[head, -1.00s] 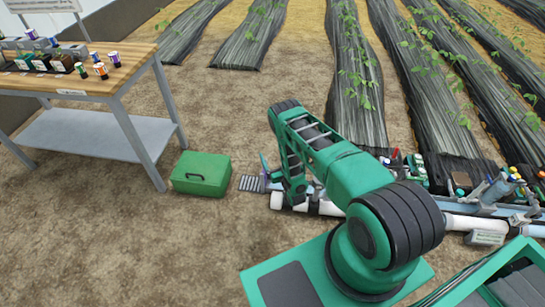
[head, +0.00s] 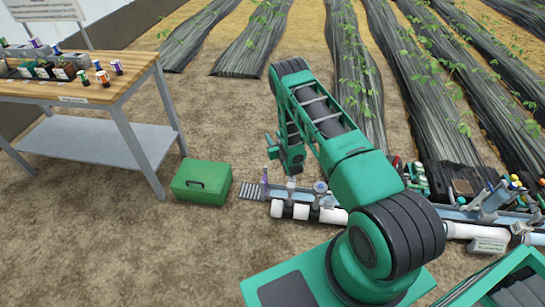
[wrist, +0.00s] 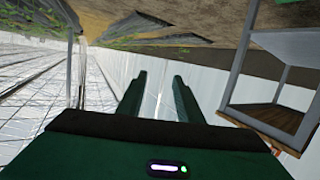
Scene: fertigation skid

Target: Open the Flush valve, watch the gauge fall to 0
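My gripper (head: 270,147) hangs in the air above the left end of the skid's pipework, clear of it. In the wrist view its two fingers (wrist: 160,78) stand apart with nothing between them. A small upright purple part (head: 265,180) stands at the left end of the skid, below my gripper. A round grey-blue face (head: 320,187), which may be the gauge, sits on the pipe to its right; its reading is too small to make out. No label names the Flush valve, so I cannot tell which part it is or how its handle stands.
A green box (head: 202,182) stands on the soil left of the skid, beside a dark grate (head: 251,191). A wooden-topped bench (head: 75,95) with bottles is at the left. White pipe (head: 470,231) runs along the right. Covered crop rows (head: 360,110) lie behind.

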